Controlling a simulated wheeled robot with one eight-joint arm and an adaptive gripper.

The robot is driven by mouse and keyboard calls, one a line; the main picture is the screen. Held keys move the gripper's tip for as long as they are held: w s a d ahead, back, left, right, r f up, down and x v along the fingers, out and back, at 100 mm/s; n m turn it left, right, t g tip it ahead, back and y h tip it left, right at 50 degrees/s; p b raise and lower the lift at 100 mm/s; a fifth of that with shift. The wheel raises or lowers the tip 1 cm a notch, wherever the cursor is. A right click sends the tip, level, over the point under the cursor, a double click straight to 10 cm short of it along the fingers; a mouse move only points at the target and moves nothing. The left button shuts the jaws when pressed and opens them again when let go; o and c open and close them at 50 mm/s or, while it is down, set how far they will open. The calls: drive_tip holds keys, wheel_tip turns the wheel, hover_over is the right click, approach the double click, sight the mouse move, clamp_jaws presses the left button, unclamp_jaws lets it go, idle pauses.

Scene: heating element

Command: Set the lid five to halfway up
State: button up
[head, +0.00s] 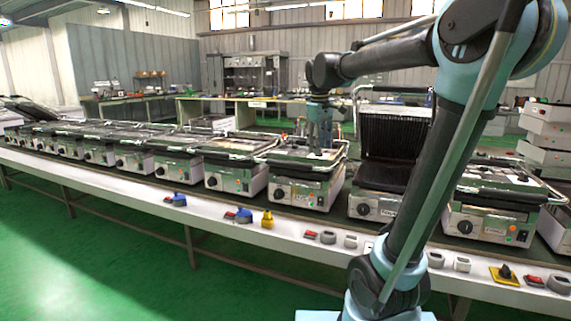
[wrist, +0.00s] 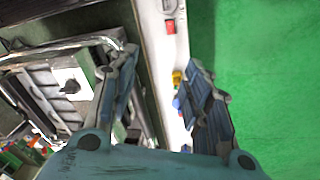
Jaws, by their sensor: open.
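A steel contact grill (head: 303,189) with a black knob stands on the long bench, its small front label hard to read but seeming to say five. Its lid (head: 290,158) lies down, closed, with a bar handle around it. My gripper (head: 319,146) points down over the right part of this lid; whether it touches cannot be told. In the wrist view my gripper (wrist: 163,60) has its two fingers spread with nothing between them. A grill front with a knob (wrist: 72,86) and a bar handle (wrist: 75,48) show left of the fingers.
To the right, a neighbouring grill has its ribbed lid (head: 395,135) standing open. Another closed grill (head: 490,215) stands farther right, partly behind my arm. Several closed grills line the bench to the left. Switches and a yellow knob (head: 267,220) sit along the bench's white front edge. Green floor in front is clear.

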drive_tip(key=w+a+r+n, duration=0.5)
drive_tip(key=w+a, duration=0.7)
drive_tip(key=a, duration=0.2)
drive_tip(key=w+f, duration=0.1)
drive_tip(key=f, duration=0.4)
drive_tip(key=w+f, duration=0.1)
drive_tip(key=f, duration=0.5)
drive_tip(key=w+d+f, duration=0.1)
drive_tip(key=f, duration=0.4)
drive_tip(key=shift+d+f, duration=0.1)
drive_tip(key=shift+f, duration=0.2)
clamp_jaws()
